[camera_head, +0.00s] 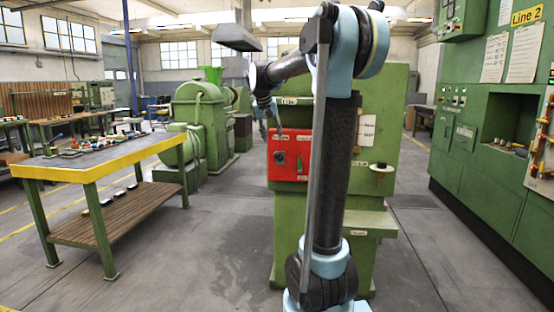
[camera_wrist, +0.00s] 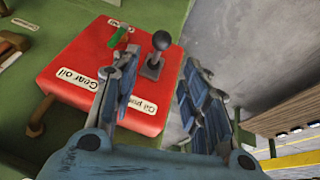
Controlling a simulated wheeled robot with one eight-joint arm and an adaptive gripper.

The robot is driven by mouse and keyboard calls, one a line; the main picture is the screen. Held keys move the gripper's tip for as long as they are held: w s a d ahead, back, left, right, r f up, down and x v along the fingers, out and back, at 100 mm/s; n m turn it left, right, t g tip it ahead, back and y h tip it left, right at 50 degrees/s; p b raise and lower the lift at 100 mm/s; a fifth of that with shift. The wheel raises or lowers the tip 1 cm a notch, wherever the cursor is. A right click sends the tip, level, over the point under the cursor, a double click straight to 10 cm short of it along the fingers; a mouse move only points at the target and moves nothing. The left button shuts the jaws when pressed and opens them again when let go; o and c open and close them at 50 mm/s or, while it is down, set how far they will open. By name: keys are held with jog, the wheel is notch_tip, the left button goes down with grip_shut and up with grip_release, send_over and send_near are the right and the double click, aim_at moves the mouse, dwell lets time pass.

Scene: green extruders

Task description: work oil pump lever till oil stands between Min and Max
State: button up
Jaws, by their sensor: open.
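The red gear oil box (camera_head: 308,142) is fixed to the front of the green machine. In the wrist view the box (camera_wrist: 68,62) carries labels reading "Gear oil" and "Oil pump". The pump lever (camera_wrist: 160,42), with a black ball knob on a grey base, stands near the box's edge. My gripper (camera_wrist: 159,57) is open and empty. Its two fingers show to either side of the lever's base; the knob appears just past the tips, and I see no contact. A small green part (camera_wrist: 118,37) sits on the box beside the lever. I cannot read an oil level or Min and Max marks.
A yellow-edged workbench (camera_head: 120,158) with small parts on top stands at the left. A green control cabinet (camera_head: 480,140) stands at the right. A small green ledge (camera_head: 368,222) juts from the machine's lower front. The floor between bench and machine is clear.

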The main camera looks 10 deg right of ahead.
aim_at(278, 156)
jog(key=x, duration=1.2)
jog(key=shift+s+f, duration=0.1)
jog(key=shift+c, duration=0.6)
grip_shut()
jog(key=shift+d, duration=0.1)
